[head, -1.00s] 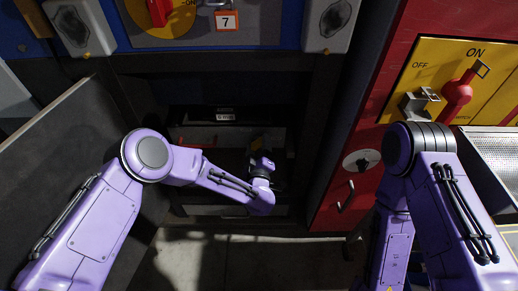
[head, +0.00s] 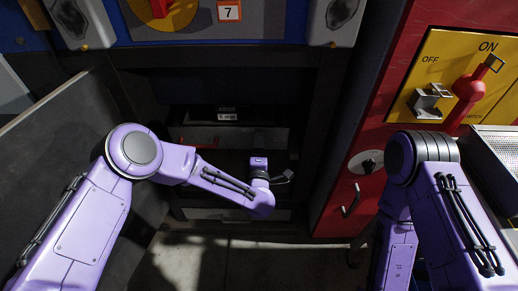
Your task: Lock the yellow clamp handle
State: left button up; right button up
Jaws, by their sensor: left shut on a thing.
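My left gripper (head: 281,178) is inside the dark recess below the blue panel, at the middle of the head view. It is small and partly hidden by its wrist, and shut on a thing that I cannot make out. No yellow clamp handle shows clearly in this recess. My left forearm reaches in from the left. My right arm is folded at the right, and its gripper is out of view.
A yellow switch plate (head: 445,70) with a red lever (head: 468,88) is on the red cabinet (head: 343,176) at the right. A grey board (head: 50,140) leans at the left. A blue panel with a label 7 (head: 229,11) is above the recess.

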dwell(0.4)
pick_arm(q)
jog(key=o, duration=1.1)
jog(key=shift+c, duration=0.2)
jog(key=shift+s, duration=0.1)
jog(key=s, duration=1)
jog(key=shift+s+p, duration=0.2)
jog(key=shift+p, duration=0.15)
